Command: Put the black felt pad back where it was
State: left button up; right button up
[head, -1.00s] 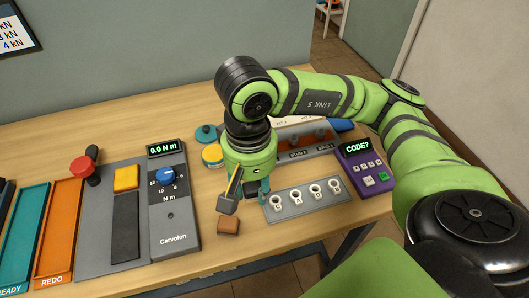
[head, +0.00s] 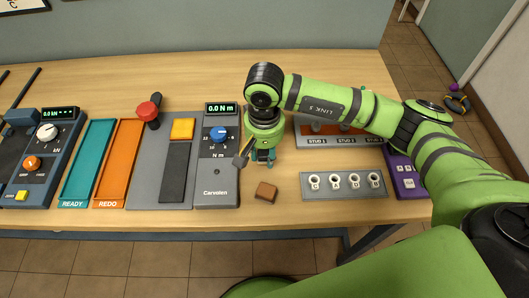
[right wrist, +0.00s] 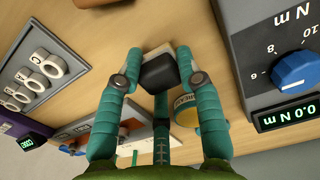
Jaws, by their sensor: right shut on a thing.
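My right gripper (head: 256,159) is shut on a small dark block, which looks like the black felt pad (right wrist: 160,73). In the right wrist view the block sits between the teal fingertips (right wrist: 160,60), with a pale piece behind its far edge. In the head view the gripper is just right of the grey Carvolen unit (head: 216,177), and the held thing (head: 241,160) shows as a small dark shape at the unit's right edge. Whether it touches the unit, I cannot tell. My left gripper is not in view.
A brown block (head: 266,191) lies on the table nearer than the gripper. A ring plate (head: 347,193) and purple code box (head: 403,180) are to the right. Left stand a grey board (head: 149,165) with a dark strip, and orange (head: 117,160) and teal (head: 86,165) trays.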

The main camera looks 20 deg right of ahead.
jog(key=shift+f, duration=1)
jog(key=shift+f, duration=0.2)
jog(key=o, duration=1.1)
jog(key=shift+r, duration=0.1)
